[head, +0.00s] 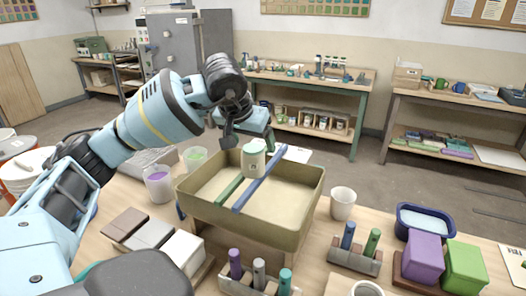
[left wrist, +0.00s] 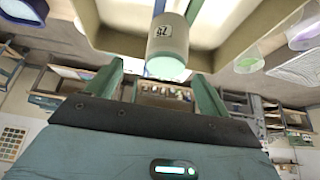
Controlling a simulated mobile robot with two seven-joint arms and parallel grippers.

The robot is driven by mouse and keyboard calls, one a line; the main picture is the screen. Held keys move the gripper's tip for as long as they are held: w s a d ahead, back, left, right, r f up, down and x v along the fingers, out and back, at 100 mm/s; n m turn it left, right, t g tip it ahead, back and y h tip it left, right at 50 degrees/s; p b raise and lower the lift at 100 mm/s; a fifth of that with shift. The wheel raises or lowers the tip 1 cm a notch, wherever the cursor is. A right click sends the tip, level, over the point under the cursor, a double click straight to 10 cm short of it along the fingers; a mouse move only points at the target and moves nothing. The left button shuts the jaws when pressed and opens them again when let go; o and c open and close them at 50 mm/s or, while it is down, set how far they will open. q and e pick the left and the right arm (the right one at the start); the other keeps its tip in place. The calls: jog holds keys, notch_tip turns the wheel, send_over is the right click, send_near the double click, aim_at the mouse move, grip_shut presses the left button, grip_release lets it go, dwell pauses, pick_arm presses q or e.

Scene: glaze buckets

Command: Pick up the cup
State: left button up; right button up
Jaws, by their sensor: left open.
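A pale cup (head: 254,159) with a small dark label and a greenish top stands on a green bar (head: 229,191) and a blue bar (head: 260,180) laid across a beige basin (head: 306,208). My left gripper (head: 249,139) is at the cup's far side, close to its top. In the left wrist view the cup (left wrist: 167,42) lies ahead of the open, green-fingered gripper (left wrist: 160,72), roughly in line with the gap between the fingers. Nothing is held. I cannot tell whether a finger touches the cup. My right gripper is not in view.
A purple-filled bucket (head: 159,184) and a green-filled one (head: 195,158) stand left of the basin. A white cup (head: 343,204) stands right of it. Tile blocks (head: 150,234), a rack of coloured sticks (head: 355,255) and a blue tub (head: 425,222) crowd the table's front.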

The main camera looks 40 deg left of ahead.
aim_at(253, 149)
pick_arm(q)
jog(key=shift+f, duration=0.25)
jog(key=shift+x, duration=0.85)
jog(key=shift+w+a+f, duration=0.15)
jog(key=shift+a+f, duration=0.05)
jog(key=shift+f, duration=0.25)
jog(key=x, duration=0.3)
jog(key=shift+a+f, duration=0.25)
jog(key=shift+f, duration=0.05)
jog(key=shift+w+a+f, duration=0.1)
jog(key=shift+f, duration=0.3)
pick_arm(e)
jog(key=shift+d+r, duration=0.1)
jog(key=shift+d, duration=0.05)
pick_arm(q)
jog(key=shift+c, duration=0.4)
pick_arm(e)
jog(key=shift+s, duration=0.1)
